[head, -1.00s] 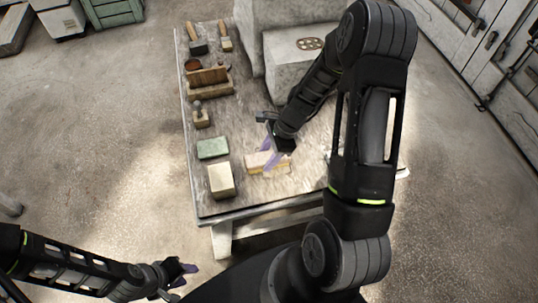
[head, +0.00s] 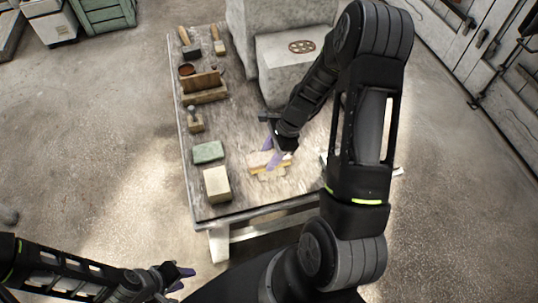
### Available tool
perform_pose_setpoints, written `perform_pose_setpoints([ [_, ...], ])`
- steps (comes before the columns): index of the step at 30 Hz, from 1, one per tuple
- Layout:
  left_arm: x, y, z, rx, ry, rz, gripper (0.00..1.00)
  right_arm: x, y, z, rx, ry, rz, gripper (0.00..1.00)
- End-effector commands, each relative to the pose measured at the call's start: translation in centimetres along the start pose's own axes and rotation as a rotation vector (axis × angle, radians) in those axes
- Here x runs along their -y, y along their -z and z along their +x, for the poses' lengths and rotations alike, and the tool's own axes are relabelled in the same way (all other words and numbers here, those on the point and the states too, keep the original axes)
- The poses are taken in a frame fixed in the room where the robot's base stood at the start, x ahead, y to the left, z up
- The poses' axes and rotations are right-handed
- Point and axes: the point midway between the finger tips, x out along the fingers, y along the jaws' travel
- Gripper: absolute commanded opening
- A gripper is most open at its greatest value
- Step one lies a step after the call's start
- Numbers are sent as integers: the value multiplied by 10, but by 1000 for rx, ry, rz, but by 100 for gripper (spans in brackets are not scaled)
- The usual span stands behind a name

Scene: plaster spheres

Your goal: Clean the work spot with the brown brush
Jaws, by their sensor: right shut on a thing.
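A tan-brown block with a pale yellow underside, which looks like the brush (head: 264,165), is on the near middle of the worktable (head: 230,120). My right gripper (head: 274,158) has its purple fingers shut on it from above. The brush's underside appears to be at or very near the tabletop; contact is hard to tell. A small pale patch (head: 271,176) shows just in front of it, too small to identify. My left gripper (head: 181,277) is open and empty, low in front of the table, away from everything on it.
A green block (head: 208,152) and a cream block (head: 216,185) lie left of the brush. A stamp-like tool (head: 195,123), a wooden rack (head: 204,88) and two handled brushes (head: 190,47) (head: 218,42) line the left side. Large grey blocks (head: 292,65) fill the back.

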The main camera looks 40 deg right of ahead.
Motion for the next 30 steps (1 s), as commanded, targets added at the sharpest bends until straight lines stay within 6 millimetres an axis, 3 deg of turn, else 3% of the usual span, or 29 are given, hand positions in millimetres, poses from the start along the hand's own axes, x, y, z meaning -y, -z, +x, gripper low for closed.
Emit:
perform_pose_setpoints([
  [30,3,0,9,0,0,0,36,0,5,11,0,1,0,13],
])
